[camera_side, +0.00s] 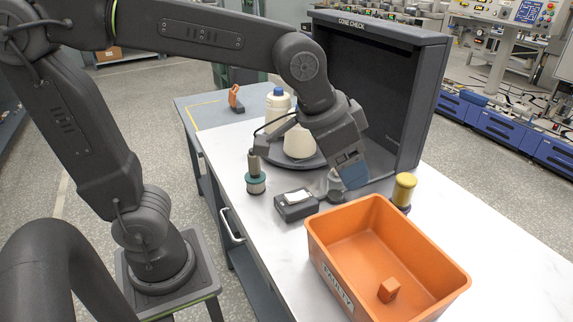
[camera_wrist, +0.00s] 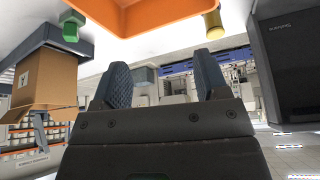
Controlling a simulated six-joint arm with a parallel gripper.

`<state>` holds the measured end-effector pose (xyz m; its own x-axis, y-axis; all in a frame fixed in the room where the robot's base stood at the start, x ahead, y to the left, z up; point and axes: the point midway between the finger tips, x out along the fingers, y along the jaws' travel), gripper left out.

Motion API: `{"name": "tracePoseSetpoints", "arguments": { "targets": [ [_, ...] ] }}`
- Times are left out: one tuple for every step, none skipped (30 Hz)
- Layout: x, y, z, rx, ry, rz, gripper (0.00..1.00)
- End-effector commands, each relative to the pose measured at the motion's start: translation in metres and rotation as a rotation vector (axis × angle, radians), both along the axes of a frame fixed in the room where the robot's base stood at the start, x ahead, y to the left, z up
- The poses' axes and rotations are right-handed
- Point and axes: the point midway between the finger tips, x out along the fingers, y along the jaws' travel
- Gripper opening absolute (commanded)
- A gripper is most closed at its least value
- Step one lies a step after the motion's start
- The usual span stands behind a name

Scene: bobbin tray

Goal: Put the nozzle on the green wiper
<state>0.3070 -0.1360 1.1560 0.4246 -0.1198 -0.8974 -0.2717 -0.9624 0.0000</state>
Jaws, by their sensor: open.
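My gripper (camera_side: 350,176) is low over the white table in the side view, left of the black cabinet's opening. Its two blue-grey fingers stand apart with nothing between them in the wrist view (camera_wrist: 160,88). A small grey metallic piece (camera_side: 335,187) shows beside the fingers in the side view; I cannot tell whether it is the nozzle or whether it touches them. A bright green piece (camera_wrist: 70,30) is at the top left of the wrist view, apart from the fingers; I cannot tell whether it is the wiper. A small orange-brown block (camera_side: 388,290) lies in the orange bin.
The orange bin (camera_side: 318,239) stands in front of my gripper. A yellow bobbin (camera_side: 404,190) is right of it; a teal-and-grey bobbin (camera_side: 256,184) and a dark box (camera_side: 296,210) are left. A cream cone (camera_side: 299,145) stands behind. The cabinet (camera_side: 420,100) walls the back right.

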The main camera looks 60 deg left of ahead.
Motion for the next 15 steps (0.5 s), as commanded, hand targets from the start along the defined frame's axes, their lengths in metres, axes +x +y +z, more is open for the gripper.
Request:
{"name": "tracePoseSetpoints", "arguments": {
  "targets": [
    [-0.019,0.022,0.001,-0.003,-0.012,0.055,0.68],
    [-0.029,0.033,-0.001,-0.004,-0.014,0.081,0.68],
    [-0.042,0.045,-0.004,-0.005,-0.019,0.116,0.68],
    [-0.051,0.053,-0.007,-0.005,-0.023,0.14,0.68],
    [-0.059,0.06,-0.01,-0.005,-0.024,0.162,0.68],
    [-0.07,0.067,-0.014,-0.006,-0.026,0.189,0.68],
    [-0.077,0.072,-0.018,-0.005,-0.029,0.207,0.68],
    [-0.083,0.076,-0.021,-0.005,-0.03,0.222,0.68],
    [-0.089,0.08,-0.024,-0.005,-0.032,0.24,0.68],
    [-0.093,0.083,-0.027,-0.005,-0.033,0.25,0.68],
    [-0.097,0.085,-0.029,-0.005,-0.034,0.259,0.68],
    [-0.1,0.086,-0.031,-0.005,-0.034,0.268,0.68],
    [-0.101,0.087,-0.032,-0.005,-0.035,0.272,0.68],
    [-0.103,0.088,-0.033,-0.006,-0.035,0.275,0.68],
    [-0.104,0.088,-0.034,-0.005,-0.034,0.277,0.68]
  ]
}}
